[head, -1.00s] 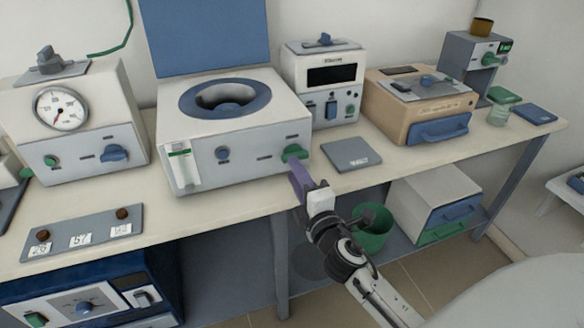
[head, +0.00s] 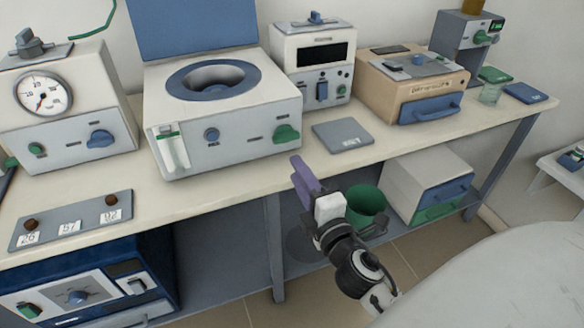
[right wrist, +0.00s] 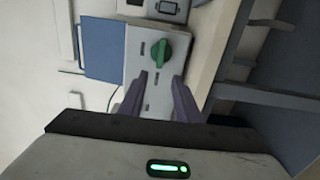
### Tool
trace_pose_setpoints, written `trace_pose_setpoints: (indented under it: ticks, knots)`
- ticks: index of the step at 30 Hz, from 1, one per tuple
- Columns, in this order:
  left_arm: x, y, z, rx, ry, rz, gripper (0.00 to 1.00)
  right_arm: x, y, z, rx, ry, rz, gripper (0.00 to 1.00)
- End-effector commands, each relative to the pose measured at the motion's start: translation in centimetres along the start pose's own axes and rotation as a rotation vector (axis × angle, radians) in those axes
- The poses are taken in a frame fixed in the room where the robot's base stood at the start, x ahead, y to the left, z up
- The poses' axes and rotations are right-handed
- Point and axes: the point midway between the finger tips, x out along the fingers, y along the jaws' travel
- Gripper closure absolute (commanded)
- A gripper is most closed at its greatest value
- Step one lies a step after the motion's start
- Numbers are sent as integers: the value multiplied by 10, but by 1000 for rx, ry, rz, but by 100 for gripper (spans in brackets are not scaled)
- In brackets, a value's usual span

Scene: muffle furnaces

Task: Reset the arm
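My right gripper (head: 303,174) is in front of the bench's front edge in the head view, below and apart from the green knob (head: 287,134) of the white furnace with the round opening (head: 222,92). In the right wrist view its two purple fingers (right wrist: 160,98) stand apart with nothing between them. The green knob (right wrist: 161,53) shows beyond the fingertips there. My left gripper is not in view.
The bench (head: 90,197) carries several devices, a grey pad (head: 342,135) and a glass beaker (head: 490,94). Below it are a green bin (head: 367,203) and a white drawer unit (head: 428,188).

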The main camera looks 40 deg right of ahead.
Motion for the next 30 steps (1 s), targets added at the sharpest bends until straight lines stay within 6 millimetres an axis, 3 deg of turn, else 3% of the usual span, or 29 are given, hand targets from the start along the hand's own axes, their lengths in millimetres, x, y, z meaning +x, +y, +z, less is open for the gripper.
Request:
trace_pose_setpoints:
  ticks: [7, 10, 14, 18, 21, 24, 27, 30]
  knots:
    - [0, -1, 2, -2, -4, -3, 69, 0, -1, 0, 4, 1, -3, 70]
    - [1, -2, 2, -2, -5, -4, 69, -5, -18, -4, 74, 10, -47, 70]
    - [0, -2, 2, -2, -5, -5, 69, -29, -76, -20, 335, 26, -217, 70]
    - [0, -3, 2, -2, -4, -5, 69, -81, -157, -48, 724, -13, -487, 70]
    - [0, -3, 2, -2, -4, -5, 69, -125, -203, -69, 971, -78, -668, 70]
    - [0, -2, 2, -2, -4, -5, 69, -164, -234, -86, 1161, -153, -812, 70]
    - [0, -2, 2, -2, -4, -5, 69, -192, -251, -99, 1286, -215, -909, 70]
    - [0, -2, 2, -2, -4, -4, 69, -206, -258, -105, 1350, -249, -954, 70]
